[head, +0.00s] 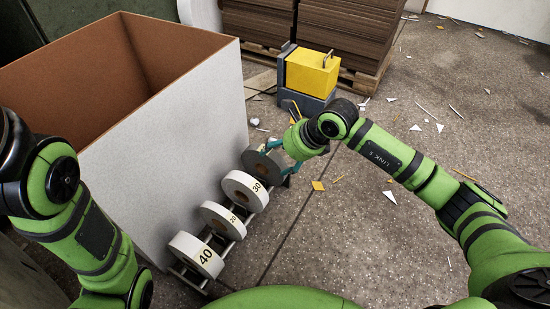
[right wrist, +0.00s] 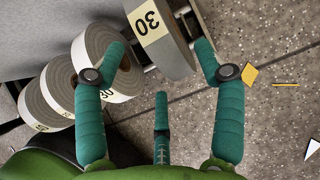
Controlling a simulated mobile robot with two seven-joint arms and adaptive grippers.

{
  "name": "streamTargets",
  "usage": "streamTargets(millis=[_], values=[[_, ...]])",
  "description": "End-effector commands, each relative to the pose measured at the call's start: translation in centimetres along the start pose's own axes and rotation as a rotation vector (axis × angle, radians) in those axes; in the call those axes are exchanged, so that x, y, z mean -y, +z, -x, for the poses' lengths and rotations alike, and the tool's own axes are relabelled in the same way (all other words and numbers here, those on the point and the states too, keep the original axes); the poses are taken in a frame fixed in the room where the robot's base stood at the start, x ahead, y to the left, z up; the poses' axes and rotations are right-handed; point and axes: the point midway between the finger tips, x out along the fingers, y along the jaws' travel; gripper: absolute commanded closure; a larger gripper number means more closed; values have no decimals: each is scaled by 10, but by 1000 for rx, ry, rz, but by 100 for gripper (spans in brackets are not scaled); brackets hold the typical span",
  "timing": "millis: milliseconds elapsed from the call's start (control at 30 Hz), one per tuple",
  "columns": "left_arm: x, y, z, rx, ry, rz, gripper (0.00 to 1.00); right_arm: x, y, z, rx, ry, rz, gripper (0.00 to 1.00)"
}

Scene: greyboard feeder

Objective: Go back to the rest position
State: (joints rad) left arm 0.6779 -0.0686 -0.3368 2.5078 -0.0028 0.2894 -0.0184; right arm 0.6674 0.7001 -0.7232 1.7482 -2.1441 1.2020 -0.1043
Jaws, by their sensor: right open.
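My right gripper (head: 275,156) is at the far end of a rack of grey-white rolls in the head view. In the right wrist view its teal fingers (right wrist: 161,50) are spread apart, one on each side of the far roll (right wrist: 160,30), which bears a "30" label. I cannot tell whether any finger touches that roll. The far roll also shows in the head view (head: 261,165), partly covered by the gripper. My left arm comes in at the left of the head view, but its gripper is out of sight.
Nearer rolls labelled 30 (head: 243,191), 20 (head: 222,220) and 40 (head: 196,255) stand on the rack beside a large white-sided box (head: 190,140). A yellow block (head: 312,72) sits on a grey unit behind. Paper scraps litter the open floor (head: 400,240) at right.

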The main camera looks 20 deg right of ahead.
Motion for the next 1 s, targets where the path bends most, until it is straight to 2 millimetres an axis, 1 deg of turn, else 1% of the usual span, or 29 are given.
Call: streamTargets(millis=[33,100,200,333,500,667,733,767,867,967,1000], values=[[0,0,0,0,-1,1,60,2,0,13,1,-5,3,30],[0,0,0,0,-1,1,60,2,0,29,1,-6,3,30],[0,0,0,0,-1,1,60,1,0,50,1,-5,2,30],[0,0,0,0,-2,2,60,1,0,71,1,-4,2,30],[0,0,0,0,-2,2,60,0,1,86,2,-2,0,30],[0,0,0,0,-2,2,60,0,1,89,2,-1,0,30],[0,2,-1,4,-3,2,60,-5,2,89,6,14,-2,30],[1,3,-2,9,-3,1,60,-10,4,89,9,31,-4,30],[4,14,-4,44,-8,-1,60,-44,15,92,39,144,-22,30],[8,32,-6,105,-16,-3,60,-104,33,104,94,346,-69,30],[10,40,-6,133,-19,-4,60,-132,42,113,122,444,-97,30]])
